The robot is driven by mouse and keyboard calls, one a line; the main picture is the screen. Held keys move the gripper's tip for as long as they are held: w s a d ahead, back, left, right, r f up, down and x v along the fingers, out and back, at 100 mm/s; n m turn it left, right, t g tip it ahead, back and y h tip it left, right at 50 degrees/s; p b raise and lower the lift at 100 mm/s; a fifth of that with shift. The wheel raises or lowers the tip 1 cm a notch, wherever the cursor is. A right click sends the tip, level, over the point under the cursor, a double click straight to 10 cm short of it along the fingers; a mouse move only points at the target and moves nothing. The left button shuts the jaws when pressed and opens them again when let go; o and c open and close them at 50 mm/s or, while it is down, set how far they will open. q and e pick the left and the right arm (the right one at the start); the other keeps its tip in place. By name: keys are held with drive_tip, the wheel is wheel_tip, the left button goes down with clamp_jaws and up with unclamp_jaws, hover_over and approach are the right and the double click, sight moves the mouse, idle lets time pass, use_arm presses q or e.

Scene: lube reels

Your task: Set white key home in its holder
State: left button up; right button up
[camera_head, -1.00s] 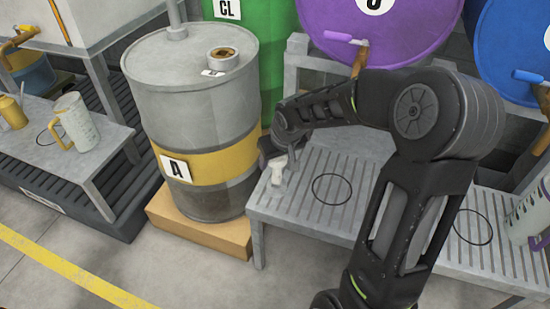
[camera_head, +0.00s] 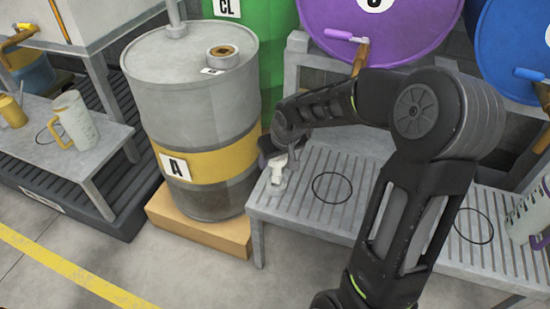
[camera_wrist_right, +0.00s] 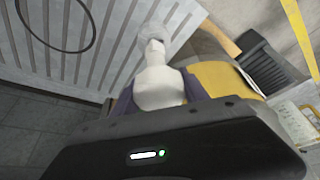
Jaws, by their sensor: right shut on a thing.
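The white key (camera_head: 279,163) is in my right gripper (camera_head: 277,155), over the left end of the slatted grey bench (camera_head: 330,218). In the right wrist view the white key (camera_wrist_right: 157,88) sits between the fingers of my right gripper (camera_wrist_right: 160,95), which are shut on it. A pale rounded piece (camera_wrist_right: 153,34) shows just beyond the key, over the slats; I cannot tell whether it is the key's end or part of the holder. The holder cannot be made out clearly, and whether the key touches it is unclear. My left gripper is not in view.
A grey drum (camera_head: 195,110) with a yellow band and label A stands on a wooden base (camera_head: 205,236) left of the bench. A purple drum (camera_head: 385,25) is behind. A pitcher (camera_head: 530,212) stands at right. The bench around the black circle (camera_head: 332,187) is clear.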

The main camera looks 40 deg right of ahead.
sight(280, 158)
drive_tip(key=shift+f+b, duration=1.45)
drive_tip(key=shift+f, duration=0.3)
drive_tip(key=o, duration=1.5)
drive_tip(key=shift+s+r, duration=0.1)
drive_tip(key=shift+r, duration=0.3)
drive_tip(key=p+v, duration=0.3)
drive_tip(key=v, duration=0.3)
drive_tip(key=shift+s+r, duration=0.1)
drive_tip(key=shift+r, duration=0.2)
drive_tip(key=shift+s+r, duration=0.15)
drive_tip(key=shift+r, duration=0.05)
